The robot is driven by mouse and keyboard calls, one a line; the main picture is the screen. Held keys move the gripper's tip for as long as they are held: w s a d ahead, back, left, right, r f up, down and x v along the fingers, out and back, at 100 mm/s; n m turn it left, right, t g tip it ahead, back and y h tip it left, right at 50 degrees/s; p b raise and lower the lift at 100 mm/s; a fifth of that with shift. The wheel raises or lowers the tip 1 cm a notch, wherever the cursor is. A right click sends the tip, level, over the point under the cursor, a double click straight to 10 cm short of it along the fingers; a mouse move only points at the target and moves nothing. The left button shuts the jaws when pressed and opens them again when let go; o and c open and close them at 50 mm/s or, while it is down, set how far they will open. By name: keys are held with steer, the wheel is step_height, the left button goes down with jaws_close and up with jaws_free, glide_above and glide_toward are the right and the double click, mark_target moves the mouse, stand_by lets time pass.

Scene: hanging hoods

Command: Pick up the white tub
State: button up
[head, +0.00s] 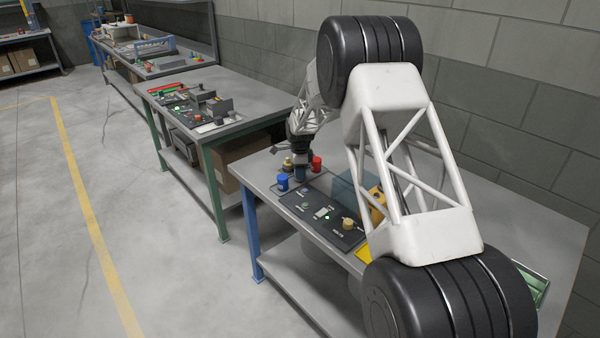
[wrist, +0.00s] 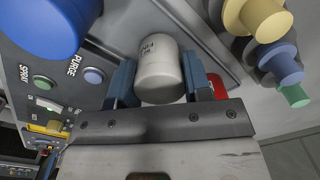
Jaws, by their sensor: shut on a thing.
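The white tub (wrist: 160,62) shows in the wrist view, a small pale cylinder with dark print on its side. My gripper (wrist: 160,84) has one blue finger on each side of it and is shut on it. In the head view my gripper (head: 303,172) is low over the far end of the near bench, between a blue tub (head: 283,182) and a red tub (head: 316,163). The white tub is not clearly visible there, hidden by the gripper. I cannot tell whether it touches the surface below.
A dark control panel (head: 318,214) with buttons lies on the bench (head: 262,168) just nearer than the gripper. The blue tub (wrist: 45,22) is close at left in the wrist view. A stepped yellow, blue and green piece (wrist: 258,18) is at right. A yellow block (head: 377,204) stands nearby.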

steer(key=shift+r, duration=1.6)
steer(key=shift+s+r, duration=0.1)
steer(key=shift+s, duration=0.2)
steer(key=s+d, duration=0.1)
steer(key=s, duration=0.4)
steer(key=s+d+r, duration=0.1)
steer(key=s, duration=0.4)
steer(key=s+d, duration=0.2)
steer(key=s, duration=0.3)
steer(key=shift+r, duration=0.2)
steer(key=shift+w, duration=0.1)
